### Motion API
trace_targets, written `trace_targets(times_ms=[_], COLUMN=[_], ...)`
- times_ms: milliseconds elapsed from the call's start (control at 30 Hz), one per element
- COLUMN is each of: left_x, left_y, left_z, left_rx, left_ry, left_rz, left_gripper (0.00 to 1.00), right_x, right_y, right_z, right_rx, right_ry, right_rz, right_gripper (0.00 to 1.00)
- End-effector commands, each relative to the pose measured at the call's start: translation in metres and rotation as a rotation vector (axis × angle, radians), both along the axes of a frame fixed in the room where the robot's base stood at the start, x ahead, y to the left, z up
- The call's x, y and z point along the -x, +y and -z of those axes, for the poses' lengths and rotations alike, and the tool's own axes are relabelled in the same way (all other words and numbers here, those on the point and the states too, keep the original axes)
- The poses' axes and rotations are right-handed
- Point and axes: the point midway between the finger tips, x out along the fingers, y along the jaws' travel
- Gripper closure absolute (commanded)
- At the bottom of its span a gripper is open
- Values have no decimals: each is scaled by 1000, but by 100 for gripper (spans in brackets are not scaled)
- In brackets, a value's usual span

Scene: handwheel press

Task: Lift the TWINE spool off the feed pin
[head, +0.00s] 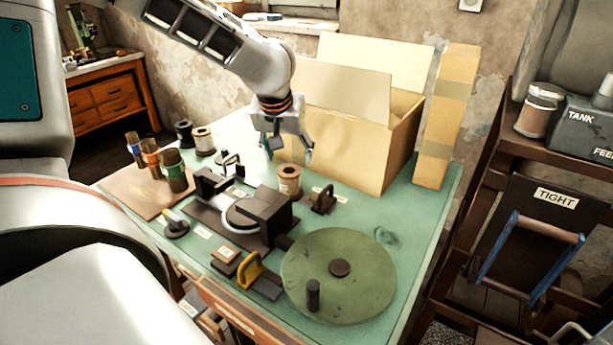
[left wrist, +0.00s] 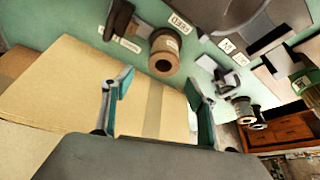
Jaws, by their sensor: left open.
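A brown spool (head: 289,182) with a pale label stands on the green table behind the press. In the left wrist view this spool (left wrist: 165,52) stands beside a label reading FEED. Its lettering is too small to read, and any pin inside it is hidden. My left gripper (head: 289,154) is open and empty, with its fingers pointing down above the spool and apart from it. In the left wrist view the two fingertips (left wrist: 159,86) are spread, and the spool lies beyond them. My right gripper is not in view.
An open cardboard box (head: 345,150) stands close behind the spool. The black press (head: 265,213) and green handwheel (head: 338,272) are in front. Two other spools (head: 203,140) (head: 184,133) stand back left. A small dark bracket (head: 323,200) is right of the brown spool.

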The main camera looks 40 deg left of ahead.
Motion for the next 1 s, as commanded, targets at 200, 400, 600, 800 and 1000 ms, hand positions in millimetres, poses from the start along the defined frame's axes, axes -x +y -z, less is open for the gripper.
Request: trace_targets(times_ms=[200,400,600,800,1000], left_x=[-6,-8,-14,-18,-18], left_y=[3,7,12,14,14], left_z=[20,41,68,74,73], left_rx=[0,1,0,-1,-1], left_ry=[4,5,5,2,0], left_rz=[-5,-5,-4,-4,-4], left_gripper=[42,42,42,42,52], right_x=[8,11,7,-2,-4], right_y=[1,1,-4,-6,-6], right_z=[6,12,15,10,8], right_rx=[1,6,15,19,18], right_ry=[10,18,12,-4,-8], right_rz=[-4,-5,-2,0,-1], right_gripper=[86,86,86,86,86])
